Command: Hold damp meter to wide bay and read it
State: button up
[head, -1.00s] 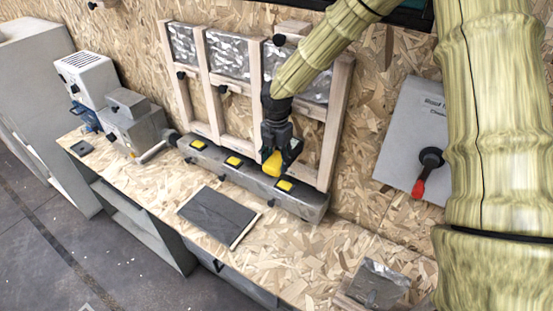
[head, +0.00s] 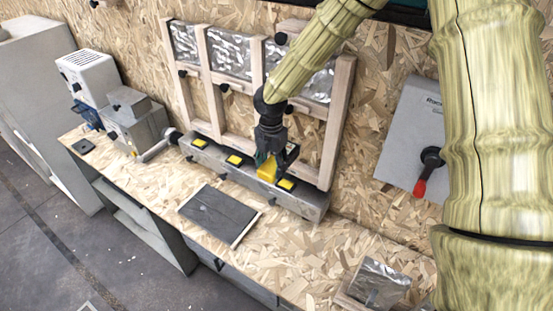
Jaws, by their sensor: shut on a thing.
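A yellow damp meter (head: 267,169) is held in my gripper (head: 271,160), which is shut on it. The gripper points down, just above a grey metal bar along the back of the bench. A wooden stud frame (head: 339,125) stands against the wall behind, with crumpled silver foil in its upper openings. The right-hand bay (head: 312,130) looks widest. The gripper is in front of this bay's lower left part and hides some of it. I cannot tell whether the meter touches the bar or frame. No reading is legible.
The grey bar (head: 312,205) carries several yellow pads. A dark flat panel (head: 220,213) lies on the bench before it. Grey machines (head: 133,122) stand at the left. A foil-covered piece (head: 378,284) lies at front right.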

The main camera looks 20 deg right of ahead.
jog(key=s+a, duration=0.3)
jog(key=a, duration=0.2)
jog(key=shift+s, duration=0.4)
jog(key=shift+f, duration=0.15)
dwell(0.6)
notch_tip(320, 180, down, 18)
jog(key=w+d+m+b, duration=0.1)
jog(key=m+b, duration=1.4)
jog(key=m, duration=1)
jog(key=shift+w+d+f+m, duration=0.25)
jog(key=shift+w+m, duration=0.05)
jog(key=shift+r, duration=0.1)
